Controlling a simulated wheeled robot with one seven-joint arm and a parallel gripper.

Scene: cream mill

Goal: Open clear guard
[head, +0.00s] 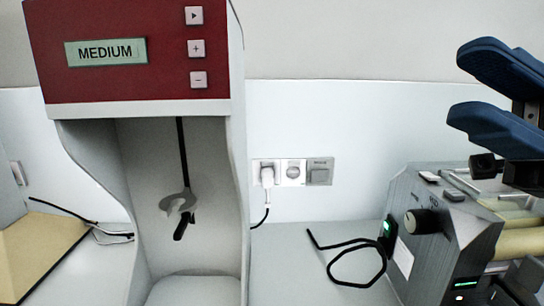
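My gripper (466,85) shows at the upper right, with two dark blue fingers pointing left, one above the other. A clear gap with only wall behind it lies between them, so it is open and empty. Below it stands a grey mill (462,232) with pale rollers (525,240), cut off by the right edge. I cannot make out the clear guard with certainty. A pale, see-through-looking strip shows at the top of the mill above the rollers, partly behind my gripper's dark body.
A red and white mixer (140,50) reading "MEDIUM" stands at the left with a hanging stirring hook (180,203). A black cable (355,262) curls on the counter beside the mill. Wall sockets (293,172) are behind. A tan box (40,250) sits far left.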

